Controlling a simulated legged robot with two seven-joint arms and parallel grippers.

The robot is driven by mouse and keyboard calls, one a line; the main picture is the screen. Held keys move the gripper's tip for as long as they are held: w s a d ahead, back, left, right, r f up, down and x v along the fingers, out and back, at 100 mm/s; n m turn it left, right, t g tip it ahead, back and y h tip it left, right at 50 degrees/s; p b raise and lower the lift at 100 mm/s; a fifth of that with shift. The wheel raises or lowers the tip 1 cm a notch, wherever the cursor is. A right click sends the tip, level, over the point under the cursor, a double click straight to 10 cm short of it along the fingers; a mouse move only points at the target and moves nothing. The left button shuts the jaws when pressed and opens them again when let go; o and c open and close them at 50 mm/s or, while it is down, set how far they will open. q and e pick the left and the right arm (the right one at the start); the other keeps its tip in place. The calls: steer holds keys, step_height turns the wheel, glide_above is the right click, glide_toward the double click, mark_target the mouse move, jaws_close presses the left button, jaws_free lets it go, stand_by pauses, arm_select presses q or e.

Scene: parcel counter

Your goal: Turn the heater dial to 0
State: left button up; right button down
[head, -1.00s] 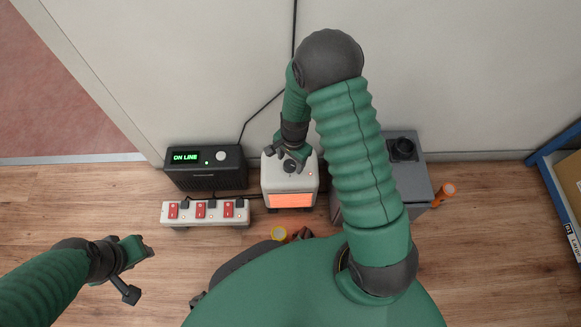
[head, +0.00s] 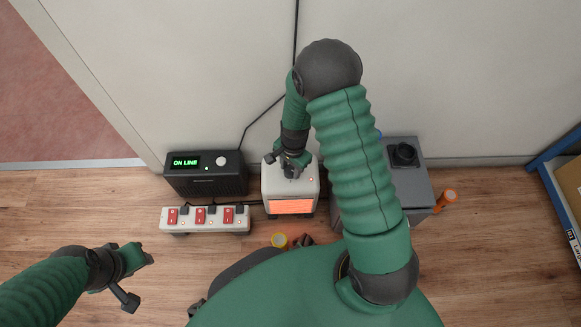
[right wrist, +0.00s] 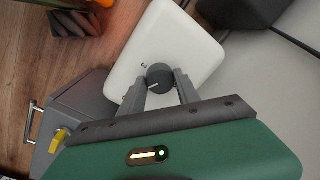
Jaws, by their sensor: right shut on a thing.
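The white heater (head: 304,183) stands on the floor by the wall, with its front panel (head: 291,206) glowing orange. Its dark round dial (right wrist: 158,78) is on top, and a figure 3 shows beside it in the right wrist view. My right gripper (head: 292,168) comes down from above onto the heater's top. In the right wrist view its two fingers (right wrist: 160,83) are closed on the dial, one on each side. A light pointer line shows on the dial. My left gripper (head: 140,258) is over the floor at the lower left, apart from everything, with its fingers spread.
A black box (head: 207,184) reading ON LINE stands left of the heater. A power strip (head: 183,227) with red switches lies in front of it. A grey cabinet (head: 415,180) stands to the right, with an orange cylinder (head: 446,195) beside it.

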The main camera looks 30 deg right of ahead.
steer(key=n+p, duration=0.2)
steer(key=shift+r+p, duration=0.25)
steer(key=shift+p, duration=0.05)
steer(key=n+p, duration=0.4)
steer(key=shift+p, duration=0.3)
steer(key=n+p, duration=0.2)
steer(key=n, duration=0.1)
steer(key=shift+y, duration=0.3)
steer(key=n+p, duration=0.2)
steer(key=n, duration=0.1)
steer(key=shift+f+n+g+p, duration=0.1)
steer(key=shift+n+g+p, duration=0.2)
steer(key=shift+n+p, duration=0.1)
steer(key=n+p, duration=0.2)
steer(key=n, duration=0.3)
steer(key=shift+w+p, duration=0.1)
steer(key=shift+p, duration=0.25)
steer(key=shift+f+n+g+p, duration=0.15)
steer(key=shift+n+p, duration=0.25)
steer(key=shift+n, duration=1)
steer(key=shift+n+g+p, duration=0.15)
steer(key=shift+n+p, duration=0.2)
steer(key=shift+n, duration=1.05)
steer(key=shift+d, duration=0.1)
